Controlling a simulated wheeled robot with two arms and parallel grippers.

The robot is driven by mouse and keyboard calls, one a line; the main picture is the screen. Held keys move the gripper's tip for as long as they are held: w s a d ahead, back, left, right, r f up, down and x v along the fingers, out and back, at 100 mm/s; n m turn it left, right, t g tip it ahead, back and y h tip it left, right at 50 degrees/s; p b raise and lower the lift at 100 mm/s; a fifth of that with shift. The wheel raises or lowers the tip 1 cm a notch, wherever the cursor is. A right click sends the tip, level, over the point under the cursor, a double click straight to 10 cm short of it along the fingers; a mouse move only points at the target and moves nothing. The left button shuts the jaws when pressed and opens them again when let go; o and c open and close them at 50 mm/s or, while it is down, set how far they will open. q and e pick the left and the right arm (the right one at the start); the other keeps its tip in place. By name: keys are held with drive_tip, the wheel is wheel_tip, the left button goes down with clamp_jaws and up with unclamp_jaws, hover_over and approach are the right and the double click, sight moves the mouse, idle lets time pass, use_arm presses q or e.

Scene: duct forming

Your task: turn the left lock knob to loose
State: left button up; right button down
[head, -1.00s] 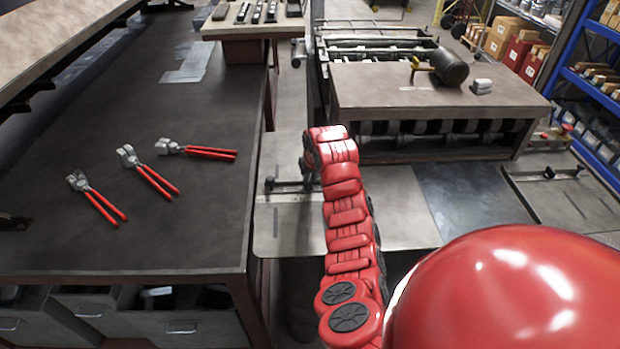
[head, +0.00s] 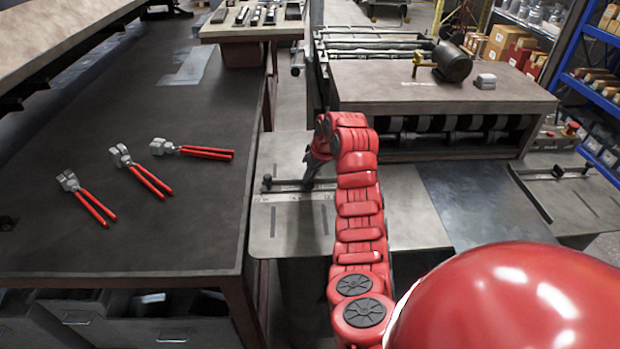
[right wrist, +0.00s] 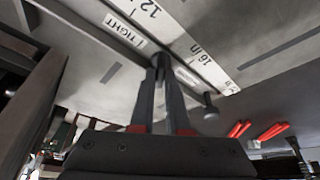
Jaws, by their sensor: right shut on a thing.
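The left lock knob is on a measuring bar (head: 290,187) on the grey table plate, mostly hidden by my right gripper (head: 307,184). In the right wrist view my right gripper (right wrist: 162,65) has its fingers together on the knob, beside a white scale (right wrist: 205,62) with a label (right wrist: 125,28) reading TIGHT. How far the knob is turned cannot be seen. A dark round-headed post (right wrist: 210,110) stands apart from the fingers; it also shows at the bar's left end in the head view (head: 267,182). My left gripper is out of view.
A dark workbench (head: 130,235) with several red-handled tools stands at left. A machine with a flat top (head: 420,88), carrying a motor (head: 452,62), stands behind the plate. A second bar with a knob (head: 557,172) is at right.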

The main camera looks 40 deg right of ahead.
sight(313, 181)
drive_tip(key=c, duration=0.9)
unclamp_jaws()
drive_tip(key=shift+s+d+r, duration=0.1)
drive_tip(key=shift+r, duration=0.2)
drive_tip(key=v, duration=0.3)
drive_tip(key=shift+b, duration=0.3)
drive_tip(key=p+v, duration=1)
drive_tip(key=v, duration=0.3)
drive_tip(key=shift+s+r, duration=0.2)
drive_tip(key=shift+r, duration=0.15)
